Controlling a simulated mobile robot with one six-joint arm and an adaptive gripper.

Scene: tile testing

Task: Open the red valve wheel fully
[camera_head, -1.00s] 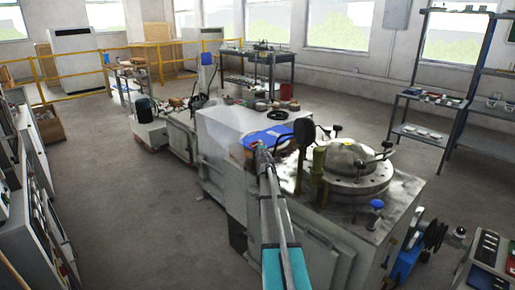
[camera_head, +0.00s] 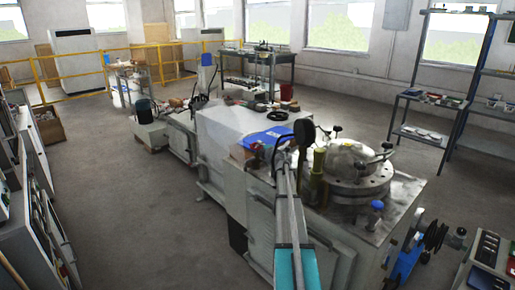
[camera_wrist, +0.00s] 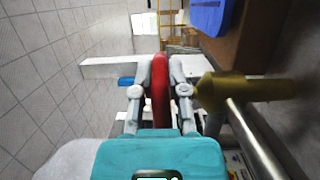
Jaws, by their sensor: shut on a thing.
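The red valve wheel (camera_wrist: 160,95) shows in the wrist view as a narrow red rim seen edge-on, upright between my two fingers. My gripper (camera_wrist: 160,72) is shut on this rim, with one grey finger on each side. In the head view my gripper (camera_head: 284,150) is at the left edge of the machine with the round lid (camera_head: 352,160). There I cannot make out the wheel; it is hidden or too small to tell.
A brass-coloured fitting (camera_wrist: 215,92) and a metal pipe (camera_wrist: 255,135) are close to the right of my right finger. A blue object (camera_head: 270,137) lies behind the gripper. A dark round gauge (camera_head: 303,132) stands just right of it. Open floor (camera_head: 130,210) lies left.

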